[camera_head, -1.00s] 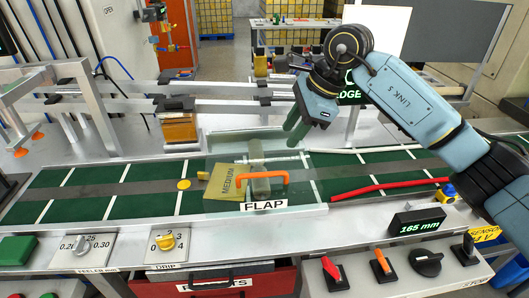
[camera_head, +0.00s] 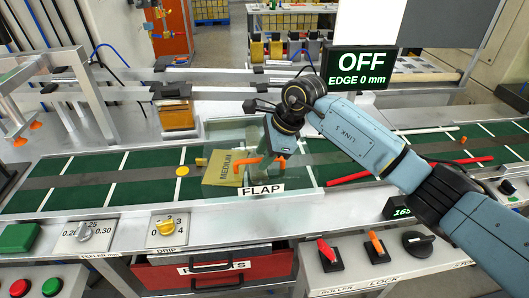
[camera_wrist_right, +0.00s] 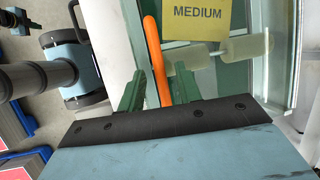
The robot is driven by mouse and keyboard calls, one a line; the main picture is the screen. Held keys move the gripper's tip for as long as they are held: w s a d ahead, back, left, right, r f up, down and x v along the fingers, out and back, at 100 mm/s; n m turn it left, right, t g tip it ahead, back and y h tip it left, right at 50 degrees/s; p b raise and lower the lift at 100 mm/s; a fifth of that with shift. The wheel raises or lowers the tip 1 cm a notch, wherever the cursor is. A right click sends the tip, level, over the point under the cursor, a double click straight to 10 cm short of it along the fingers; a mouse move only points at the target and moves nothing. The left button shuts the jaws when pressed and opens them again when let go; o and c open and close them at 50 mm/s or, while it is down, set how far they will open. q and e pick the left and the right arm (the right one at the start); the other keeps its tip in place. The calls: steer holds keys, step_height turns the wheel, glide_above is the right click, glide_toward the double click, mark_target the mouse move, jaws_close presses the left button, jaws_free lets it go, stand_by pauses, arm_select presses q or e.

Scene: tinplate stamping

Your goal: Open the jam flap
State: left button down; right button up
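The jam flap is a clear panel (camera_head: 305,172) over the green conveyor, lying flat, with a "FLAP" label (camera_head: 262,189) on its front edge. Its orange handle (camera_head: 243,164) is partly hidden by my right gripper in the head view. A yellow "MEDIUM" sheet (camera_head: 222,170) lies under the panel's left part. My right gripper (camera_head: 266,160) is at the handle. In the right wrist view the handle (camera_wrist_right: 154,55) runs between the two green fingertips (camera_wrist_right: 160,78), with a gap on each side. Whether the fingers are down around it is unclear. My left gripper is out of view.
A screen reading "OFF, EDGE 0 mm" (camera_head: 360,66) stands behind the conveyor. A red rod (camera_head: 350,177) lies right of the flap. Knobs and levers (camera_head: 328,252) line the front panel. A red drawer (camera_head: 265,266) is below.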

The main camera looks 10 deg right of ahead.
jaws_close()
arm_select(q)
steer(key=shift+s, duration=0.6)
